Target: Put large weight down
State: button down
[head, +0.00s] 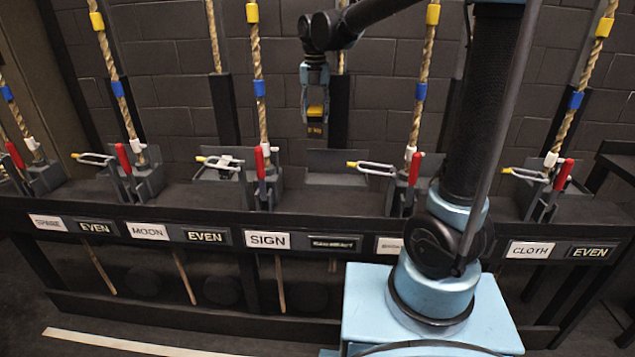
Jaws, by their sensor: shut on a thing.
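My gripper (315,98) hangs pointing down in the middle of the view, in front of the dark brick wall. It is shut on a weight (315,130), a dark block with a yellow top part between the fingers. Small yellow lettering shows on the weight, too small to read surely. The weight is held in the air above the rail, clear of the grey bracket below it. I cannot judge its true size from this view.
A long dark rail (330,198) carries several red-handled lever clamps with ropes. A grey bracket (345,163) below the weight looks empty. My arm hides part of the right side.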

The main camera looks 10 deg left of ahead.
aim_at(317, 130)
jog(key=shift+w+d, duration=0.1)
jog(key=shift+d, duration=0.1)
notch_tip(317, 130, down, 18)
dwell(1.2)
jog(key=c, duration=1)
grip_release()
jog(key=shift+o, duration=0.2)
jog(key=shift+r, duration=0.1)
notch_tip(317, 130, up, 12)
jog(key=shift+f, duration=0.1)
